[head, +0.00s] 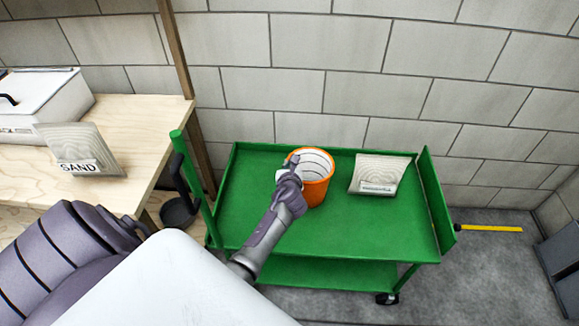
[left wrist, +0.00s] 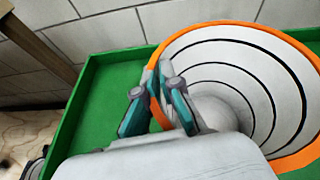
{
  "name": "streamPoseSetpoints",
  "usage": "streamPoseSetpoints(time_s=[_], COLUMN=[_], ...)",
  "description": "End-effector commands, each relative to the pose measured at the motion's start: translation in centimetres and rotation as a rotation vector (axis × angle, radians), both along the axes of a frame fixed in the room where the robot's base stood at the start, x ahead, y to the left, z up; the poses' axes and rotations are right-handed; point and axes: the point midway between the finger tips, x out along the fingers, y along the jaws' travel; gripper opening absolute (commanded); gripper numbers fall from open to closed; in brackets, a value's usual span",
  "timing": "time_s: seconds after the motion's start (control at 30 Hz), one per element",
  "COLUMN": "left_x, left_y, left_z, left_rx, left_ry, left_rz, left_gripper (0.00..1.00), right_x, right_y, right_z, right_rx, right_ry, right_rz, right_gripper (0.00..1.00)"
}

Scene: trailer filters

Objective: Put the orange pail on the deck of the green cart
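The orange pail (head: 318,190) is upright over the deck of the green cart (head: 380,225), towards the back middle; whether its base touches the deck is hard to tell. It has a white ringed inside and also fills the right of the left wrist view (left wrist: 291,161). My left gripper (head: 292,166) is at the pail's left rim. In the left wrist view its fingers (left wrist: 154,82) stand on either side of the rim, close together, and look shut on it. The cart (left wrist: 95,105) shows behind. My right gripper is not in view.
A ridged pale filter (head: 378,172) with a label stands on the deck right of the pail. A wooden table (head: 135,115) at left holds a white box (head: 45,98) and a panel marked SAND (head: 80,148). The deck's front is clear. A block wall stands behind.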

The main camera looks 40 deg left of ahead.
Motion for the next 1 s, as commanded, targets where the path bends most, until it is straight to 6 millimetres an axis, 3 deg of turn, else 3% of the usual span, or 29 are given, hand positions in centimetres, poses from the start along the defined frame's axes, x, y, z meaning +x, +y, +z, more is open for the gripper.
streamPoseSetpoints(time_s=[0.23, 0.3, 0.4, 0.77, 1.0], left_x=[0.0, 0.0, 0.0, 0.0, -3.2], left_y=[0.0, 0.0, 0.0, 0.0, -2.3], left_z=[-0.4, -0.3, -0.3, 0.3, 1.8], left_rx=[0.001, 0.001, 0.0, 0.0, -0.001], left_ry=[-0.001, 0.001, 0.001, 0.0, 0.002], left_rz=[0.0, 0.0, 0.0, 0.0, -0.001], left_gripper=[0.0, 0.16, 0.31, 0.31, 0.31], right_x=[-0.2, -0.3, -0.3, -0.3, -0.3], right_y=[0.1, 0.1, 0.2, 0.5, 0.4], right_z=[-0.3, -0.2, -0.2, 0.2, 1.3], right_rx=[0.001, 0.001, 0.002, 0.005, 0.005], right_ry=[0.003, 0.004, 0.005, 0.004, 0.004], right_rz=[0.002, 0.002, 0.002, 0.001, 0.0], right_gripper=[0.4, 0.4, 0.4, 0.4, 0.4])
